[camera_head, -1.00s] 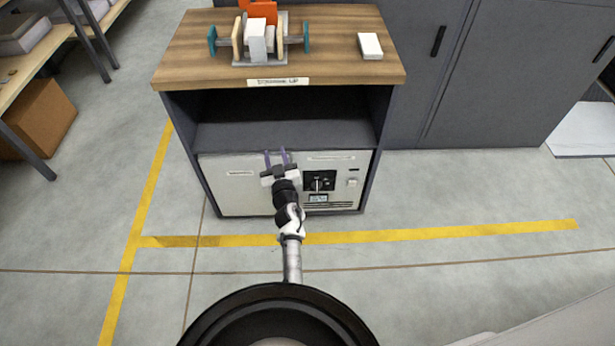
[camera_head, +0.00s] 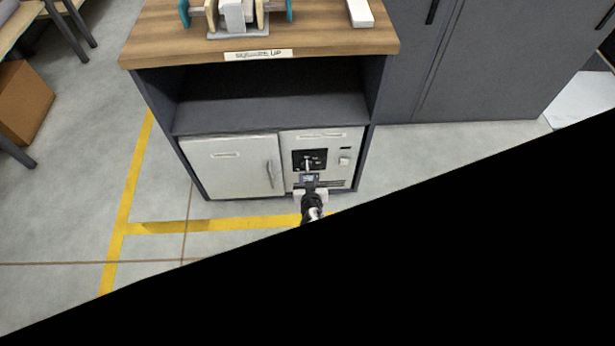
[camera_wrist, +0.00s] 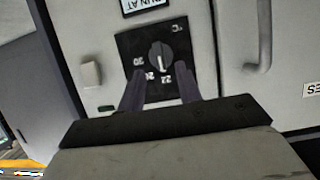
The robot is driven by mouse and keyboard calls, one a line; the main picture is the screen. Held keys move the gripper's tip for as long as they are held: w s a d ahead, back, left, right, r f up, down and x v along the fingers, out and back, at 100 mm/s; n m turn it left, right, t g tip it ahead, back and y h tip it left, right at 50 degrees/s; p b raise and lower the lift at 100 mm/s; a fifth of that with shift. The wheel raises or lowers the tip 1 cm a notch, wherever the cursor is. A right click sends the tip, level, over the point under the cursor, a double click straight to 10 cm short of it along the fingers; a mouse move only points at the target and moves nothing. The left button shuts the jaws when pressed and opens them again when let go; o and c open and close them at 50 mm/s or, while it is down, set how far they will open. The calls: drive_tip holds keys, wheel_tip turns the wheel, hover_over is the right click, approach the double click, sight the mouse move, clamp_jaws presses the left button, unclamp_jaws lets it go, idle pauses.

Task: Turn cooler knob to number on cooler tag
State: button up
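The cooler knob (camera_wrist: 160,58) is a dark round dial with a pale pointer mark, on a black plate (camera_wrist: 126,45) with several numbers around it, among them 20 and 22. It also shows in the head view (camera_head: 308,161). The tag (camera_wrist: 147,4) reads "RUN AT"; its number is cut off by the frame edge. The wrist picture is upside down. My gripper (camera_wrist: 160,86) is open and empty, its two fingers apart in front of the plate, spanning the knob's width. Whether they touch it cannot be told. In the head view my gripper (camera_head: 309,180) is just below the knob.
The white cooler door (camera_head: 228,167) has a vertical handle (camera_head: 269,174), left of the knob. A light switch-like block (camera_head: 344,161) is right of it. The wooden cabinet top (camera_head: 190,40) and open shelf are above. Black covers the head view's lower right.

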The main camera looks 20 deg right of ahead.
drive_tip(key=shift+b+x, duration=1.3)
drive_tip(key=shift+x, duration=1.25)
drive_tip(key=shift+c, duration=0.3)
clamp_jaws()
